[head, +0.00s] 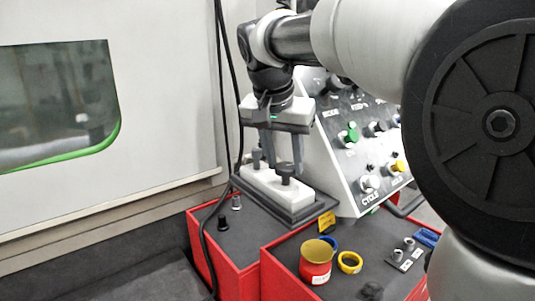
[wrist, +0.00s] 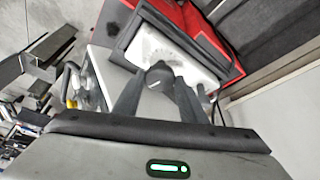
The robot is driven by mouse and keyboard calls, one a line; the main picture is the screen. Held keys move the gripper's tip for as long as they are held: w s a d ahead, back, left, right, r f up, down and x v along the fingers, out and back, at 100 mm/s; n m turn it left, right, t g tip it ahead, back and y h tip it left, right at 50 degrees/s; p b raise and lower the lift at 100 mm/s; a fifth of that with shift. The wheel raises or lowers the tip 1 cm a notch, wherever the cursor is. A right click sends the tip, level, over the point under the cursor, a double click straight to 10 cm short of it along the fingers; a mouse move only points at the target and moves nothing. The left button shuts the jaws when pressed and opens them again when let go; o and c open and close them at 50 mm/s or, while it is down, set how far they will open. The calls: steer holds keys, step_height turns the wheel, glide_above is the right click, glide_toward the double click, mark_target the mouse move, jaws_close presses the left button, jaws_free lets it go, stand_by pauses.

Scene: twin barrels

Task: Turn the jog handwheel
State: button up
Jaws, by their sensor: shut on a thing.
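The jog handwheel looks like a dark knob (wrist: 159,73) on a white unit with faint dial marks, set in a dark frame. In the head view the white unit (head: 266,184) sits on the bench beside the control panel, with two dark knobs on top. My gripper (head: 285,163) points down over this unit. In the wrist view my gripper (wrist: 158,88) has one finger on each side of the dark knob and is shut on it. The fingers partly hide the knob, and its turn angle is hard to read.
A sloped control panel (head: 352,140) with green and yellow buttons stands right behind the unit. Red trays (head: 282,272) hold a red pot (head: 316,262), a yellow ring (head: 350,262) and small parts. A dark cable (head: 203,222) hangs at left, before the machine wall (head: 170,120).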

steer(key=m, duration=0.1)
steer(key=m+h+p, duration=0.1)
steer(key=m, duration=0.1)
steer(key=m+g+p, duration=0.1)
steer(key=shift+w+a+m, duration=0.15)
steer(key=shift+a+m, duration=0.1)
steer(key=shift+m, duration=0.05)
steer(key=shift+w+a+m+g+h+p, duration=0.1)
steer(key=shift+m+g+h+p, duration=0.25)
steer(key=shift+m, duration=0.6)
steer(key=shift+w+m+g+h+p, duration=0.1)
steer(key=shift+m+g+h+p, duration=0.25)
steer(key=shift+m, duration=0.6)
steer(key=o, duration=1.1)
steer(key=shift+c, duration=0.2)
steer(key=p+v, duration=0.2)
steer(key=v, duration=1.5)
steer(key=shift+r, duration=0.2)
